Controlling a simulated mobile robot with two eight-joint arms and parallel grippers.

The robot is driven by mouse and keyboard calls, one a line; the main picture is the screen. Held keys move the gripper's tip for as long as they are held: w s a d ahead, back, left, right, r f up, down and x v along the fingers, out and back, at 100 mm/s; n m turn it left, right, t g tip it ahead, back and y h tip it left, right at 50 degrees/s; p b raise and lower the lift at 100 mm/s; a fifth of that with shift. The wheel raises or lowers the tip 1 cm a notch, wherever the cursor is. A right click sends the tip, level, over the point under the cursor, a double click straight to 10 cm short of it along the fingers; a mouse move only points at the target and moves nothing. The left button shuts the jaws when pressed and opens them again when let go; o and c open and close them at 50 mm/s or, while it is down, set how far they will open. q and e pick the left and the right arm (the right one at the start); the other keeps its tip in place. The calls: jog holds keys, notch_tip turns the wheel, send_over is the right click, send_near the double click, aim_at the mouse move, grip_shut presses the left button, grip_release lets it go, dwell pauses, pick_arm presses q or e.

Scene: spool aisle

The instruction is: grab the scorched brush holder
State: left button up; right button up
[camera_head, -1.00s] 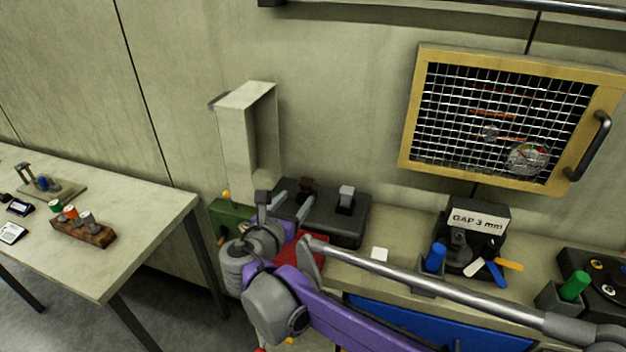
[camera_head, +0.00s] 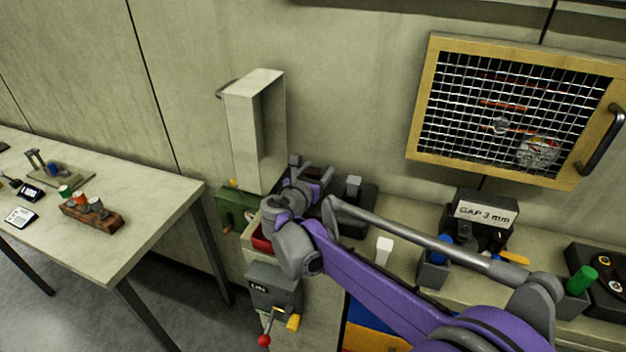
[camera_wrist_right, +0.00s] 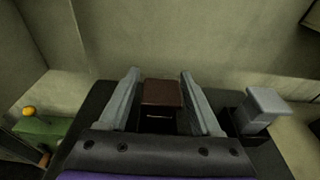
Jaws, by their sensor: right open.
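The scorched brush holder is a dark brown block (camera_wrist_right: 162,93) standing in a black base (camera_wrist_right: 100,97), seen in the right wrist view. My right gripper (camera_wrist_right: 160,78) is open, with one grey finger on each side of the brown block. Whether the fingers touch it I cannot tell. My left gripper is not in view.
A pale open-fronted box (camera_head: 246,135) on the wall stands close left of the gripper. A green box (camera_head: 232,208) with a yellow knob is below it. A mesh-fronted cabinet (camera_head: 412,130), a "GAP 3 mm" stand (camera_head: 486,212) and a white block (camera_head: 384,250) are to the right.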

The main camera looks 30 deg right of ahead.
grip_shut()
dwell(0.3)
jog(key=shift+r, duration=0.1)
